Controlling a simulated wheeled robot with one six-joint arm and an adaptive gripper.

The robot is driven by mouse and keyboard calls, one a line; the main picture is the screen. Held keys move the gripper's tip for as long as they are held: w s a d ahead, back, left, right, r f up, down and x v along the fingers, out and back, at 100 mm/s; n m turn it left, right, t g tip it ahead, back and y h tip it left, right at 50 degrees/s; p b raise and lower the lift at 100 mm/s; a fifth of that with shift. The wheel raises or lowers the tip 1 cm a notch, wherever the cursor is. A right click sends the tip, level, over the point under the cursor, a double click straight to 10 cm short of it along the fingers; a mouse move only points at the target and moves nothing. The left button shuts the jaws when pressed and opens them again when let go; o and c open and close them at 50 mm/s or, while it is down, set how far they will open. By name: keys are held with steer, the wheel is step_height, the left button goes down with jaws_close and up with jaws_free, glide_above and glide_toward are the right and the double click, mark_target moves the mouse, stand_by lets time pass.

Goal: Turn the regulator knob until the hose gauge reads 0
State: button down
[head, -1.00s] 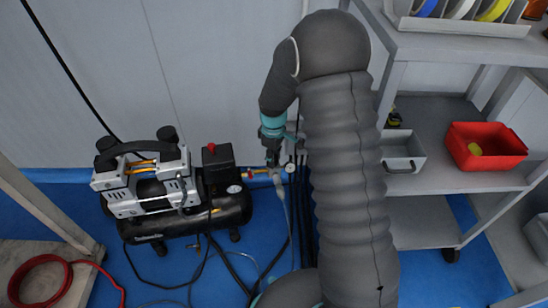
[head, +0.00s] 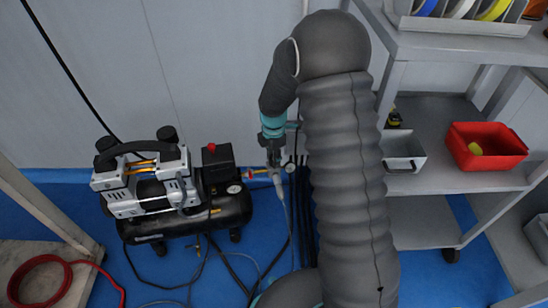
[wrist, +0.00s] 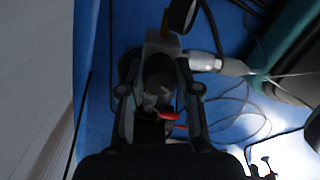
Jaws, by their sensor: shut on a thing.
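My gripper (head: 273,158) points down beside the compressor's outlet, at the wall. In the wrist view my gripper (wrist: 160,92) has its two fingers closed around a dark, roundish regulator knob (wrist: 157,68), which is mostly hidden and in shadow. The hose gauge (head: 290,167) shows as a small pale disc just right of the gripper in the head view, partly hidden by it. A dark round part at the top of the wrist view (wrist: 182,14) may be the same gauge, seen edge-on. I cannot read its needle in either view.
A compressor (head: 180,205) stands on the blue floor to the left. Red levers (wrist: 170,116) lie close below the fingers in the wrist view. A grey hose fitting (wrist: 215,63) leads right. A shelf cart (head: 440,185) with a red bin (head: 487,146) stands at right.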

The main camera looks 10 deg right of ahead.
steer(key=shift+n, duration=1.6)
steer(key=c, duration=0.8)
jaws_free()
step_height(320, 180, up, 12)
